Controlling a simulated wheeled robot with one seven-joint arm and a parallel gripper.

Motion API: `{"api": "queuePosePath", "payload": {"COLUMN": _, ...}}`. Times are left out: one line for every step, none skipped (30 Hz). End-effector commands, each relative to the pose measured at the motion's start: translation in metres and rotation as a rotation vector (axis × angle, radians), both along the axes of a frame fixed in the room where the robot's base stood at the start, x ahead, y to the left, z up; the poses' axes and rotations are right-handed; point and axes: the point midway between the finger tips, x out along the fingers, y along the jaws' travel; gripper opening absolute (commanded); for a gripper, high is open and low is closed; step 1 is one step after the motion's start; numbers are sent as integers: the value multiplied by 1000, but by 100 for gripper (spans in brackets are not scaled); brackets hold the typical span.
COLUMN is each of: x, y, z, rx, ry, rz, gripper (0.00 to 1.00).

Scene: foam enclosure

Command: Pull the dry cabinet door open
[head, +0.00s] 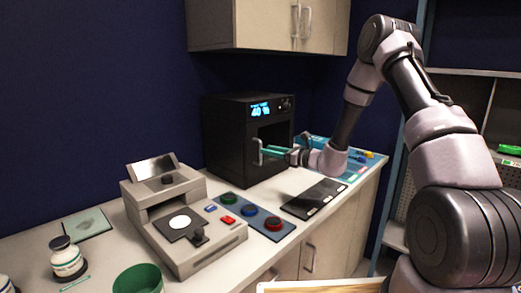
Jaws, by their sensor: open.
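The dry cabinet (225,143) is a black box with a lit blue display on the upper part of its front. It stands on the counter against the dark blue wall. Its door (282,131) is on the front face and looks shut, with a pale upright handle (257,153) at its left side. My wrist hides part of the door's lower right.
A beige instrument (185,222) stands on the counter at the front left. A panel with coloured round pieces (250,211) and a dark flat plate (315,198) lie before the cabinet. A teal mat (358,160) is to the right. Wall cupboards (265,25) hang above.

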Motion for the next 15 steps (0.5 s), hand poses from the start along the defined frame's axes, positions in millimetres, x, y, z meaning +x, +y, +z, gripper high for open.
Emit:
{"api": "queuePosePath", "payload": {"x": 5, "y": 9, "z": -1, "rx": -1, "ry": -1, "rz": 4, "gripper": 45}}
{"api": "queuePosePath", "payload": {"x": 8, "y": 13, "z": 0, "rx": -1, "ry": -1, "rz": 3, "gripper": 45}}
{"api": "queuePosePath", "payload": {"x": 11, "y": 18, "z": 0, "rx": -1, "ry": -1, "rz": 2, "gripper": 45}}
{"api": "queuePosePath", "payload": {"x": 13, "y": 22, "z": 0, "rx": -1, "ry": -2, "rz": 3, "gripper": 45}}
{"api": "queuePosePath", "payload": {"x": 16, "y": 25, "z": 0, "rx": -2, "ry": -1, "rz": 2, "gripper": 45}}
{"api": "queuePosePath", "payload": {"x": 18, "y": 28, "z": 0, "rx": -1, "ry": 0, "rz": 2, "gripper": 45}}
{"api": "queuePosePath", "payload": {"x": 20, "y": 31, "z": 0, "rx": -1, "ry": 0, "rz": 2, "gripper": 45}}
{"api": "queuePosePath", "payload": {"x": 21, "y": 33, "z": 0, "rx": -1, "ry": 0, "rz": 2, "gripper": 45}}
{"api": "queuePosePath", "payload": {"x": 23, "y": 35, "z": 0, "rx": -2, "ry": -1, "rz": 1, "gripper": 45}}
{"api": "queuePosePath", "payload": {"x": 24, "y": 36, "z": 0, "rx": -2, "ry": -1, "rz": 1, "gripper": 45}}
{"api": "queuePosePath", "payload": {"x": 24, "y": 37, "z": 0, "rx": -2, "ry": -1, "rz": 1, "gripper": 45}}
{"api": "queuePosePath", "payload": {"x": 25, "y": 38, "z": 0, "rx": -1, "ry": 0, "rz": 1, "gripper": 45}}
{"api": "queuePosePath", "payload": {"x": 25, "y": 38, "z": 0, "rx": -2, "ry": 0, "rz": 1, "gripper": 45}}
{"api": "queuePosePath", "payload": {"x": 25, "y": 38, "z": 0, "rx": -2, "ry": 0, "rz": 0, "gripper": 45}}
{"api": "queuePosePath", "payload": {"x": 25, "y": 38, "z": 0, "rx": -2, "ry": 0, "rz": 0, "gripper": 45}}
